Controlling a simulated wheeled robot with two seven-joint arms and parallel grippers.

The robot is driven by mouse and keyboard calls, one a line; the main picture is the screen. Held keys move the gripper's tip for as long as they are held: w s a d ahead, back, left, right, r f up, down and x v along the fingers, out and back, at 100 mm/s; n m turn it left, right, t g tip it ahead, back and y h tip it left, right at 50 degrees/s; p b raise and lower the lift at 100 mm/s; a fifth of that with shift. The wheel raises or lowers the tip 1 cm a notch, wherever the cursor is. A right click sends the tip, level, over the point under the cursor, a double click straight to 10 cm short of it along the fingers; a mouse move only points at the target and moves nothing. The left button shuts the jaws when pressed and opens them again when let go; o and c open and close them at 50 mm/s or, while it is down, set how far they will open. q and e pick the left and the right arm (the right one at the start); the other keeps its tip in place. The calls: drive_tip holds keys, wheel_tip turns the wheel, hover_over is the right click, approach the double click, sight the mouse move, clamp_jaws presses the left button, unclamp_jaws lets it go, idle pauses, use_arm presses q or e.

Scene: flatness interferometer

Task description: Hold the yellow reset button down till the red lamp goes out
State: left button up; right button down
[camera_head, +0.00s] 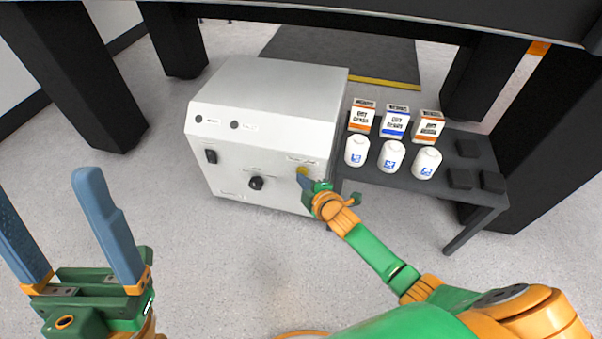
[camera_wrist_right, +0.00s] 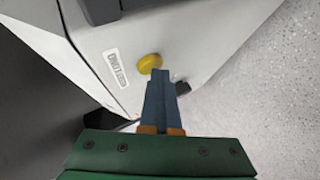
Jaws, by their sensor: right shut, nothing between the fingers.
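The yellow reset button (camera_head: 302,170) sits at the right of the white box's (camera_head: 262,150) front panel. It shows in the right wrist view as a round yellow cap (camera_wrist_right: 149,63). My right gripper (camera_head: 303,179) is shut and empty, its blue fingertips (camera_wrist_right: 160,73) right at the button's edge; I cannot tell whether they touch or press it. Two small round lamps, left (camera_head: 199,119) and right (camera_head: 234,125), sit high on the front. Both look dark, with no red glow. My left gripper (camera_head: 46,180) is open and empty, away from the box.
The front also has a black knob (camera_head: 256,183) and a black switch (camera_head: 211,157). A dark side table (camera_head: 388,183) at the right carries several small boxes, white jars and black blocks. Dark thick legs (camera_head: 75,75) stand behind. Floor in front of the box is clear.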

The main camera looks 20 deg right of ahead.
idle(0.7)
drive_tip(key=shift+s+a+p, duration=0.45)
drive_tip(key=shift+s+p, duration=0.05)
drive_tip(key=shift+s, duration=0.2)
drive_tip(key=s+a, duration=0.1)
drive_tip(key=s+a+p, duration=0.1)
drive_tip(key=s, duration=0.2)
drive_tip(key=shift+s+a+p, duration=0.1)
drive_tip(key=shift+a+p, duration=0.25)
drive_tip(key=shift+a, duration=0.05)
